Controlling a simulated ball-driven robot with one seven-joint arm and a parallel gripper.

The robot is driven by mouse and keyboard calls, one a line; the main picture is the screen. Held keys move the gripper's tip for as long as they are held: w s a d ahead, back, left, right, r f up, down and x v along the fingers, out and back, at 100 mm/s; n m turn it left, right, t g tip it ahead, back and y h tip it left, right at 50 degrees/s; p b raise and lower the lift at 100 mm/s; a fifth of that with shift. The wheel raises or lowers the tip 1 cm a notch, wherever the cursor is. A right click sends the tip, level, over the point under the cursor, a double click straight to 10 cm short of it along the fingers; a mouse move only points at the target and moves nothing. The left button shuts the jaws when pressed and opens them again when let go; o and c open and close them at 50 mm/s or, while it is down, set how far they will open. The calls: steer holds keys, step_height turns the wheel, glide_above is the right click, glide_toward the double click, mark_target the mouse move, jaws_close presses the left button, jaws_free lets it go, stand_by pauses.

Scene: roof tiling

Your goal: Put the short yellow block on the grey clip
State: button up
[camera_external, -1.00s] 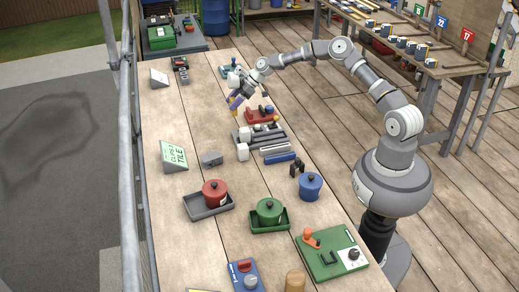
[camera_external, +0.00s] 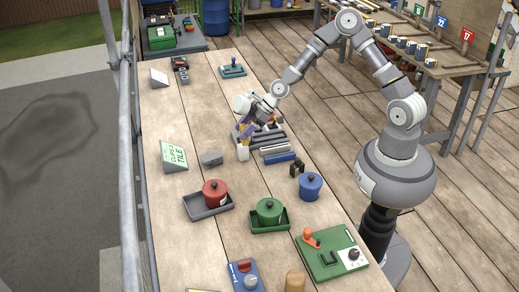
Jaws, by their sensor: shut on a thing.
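The grey clip (camera_external: 211,159) sits on the wooden bench, right of the green "TILE" sign. My gripper (camera_external: 245,137) is right of the clip and farther from the camera, pointing down. It is shut on a small yellow piece (camera_external: 246,140), which looks like the short yellow block; the purple fingers hide part of it. The piece is apart from the clip. A white block (camera_external: 243,153) stands just below the gripper in the picture; I cannot tell the height gap between them.
A rack of grey bars (camera_external: 270,141) lies right of my gripper, with a blue bar (camera_external: 279,158) in front. A red pot (camera_external: 214,192) on a grey tray and a green pot (camera_external: 269,210) stand nearer the camera. Bare bench lies around the clip.

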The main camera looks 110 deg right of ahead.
steer(key=s+a, duration=0.1)
steer(key=a, duration=0.3)
steer(key=b, duration=0.3)
glide_above(211, 156)
steer(key=shift+s+f, duration=0.1)
steer(key=shift+f, duration=0.65)
steer(key=shift+f+b, duration=0.6)
steer(key=shift+f, duration=1.15)
steer(key=shift+f, duration=0.15)
steer(key=o, duration=1.1)
steer(key=shift+c, duration=0.2)
